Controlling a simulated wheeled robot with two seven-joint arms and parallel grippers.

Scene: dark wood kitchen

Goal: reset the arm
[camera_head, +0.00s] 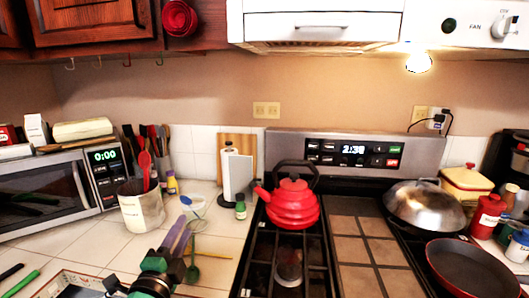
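My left gripper (179,236) shows at the bottom left of the head view, above the tiled counter (216,246). Its slender grey-purple fingers point away, up and slightly right, and a dark body with green parts lies below them. The fingers appear close together and I see nothing clearly held, but their gap is too unclear to judge. A green ladle (193,271) and a blue-headed utensil (187,201) show close by; whether they touch the gripper I cannot tell. My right gripper is not in the head view.
A utensil crock (141,208) and the microwave (45,196) stand to the left. A red kettle (292,207) sits on the stove, with a domed lid (425,203) and a dark pan (471,267) to its right. The counter left of the stove is partly clear.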

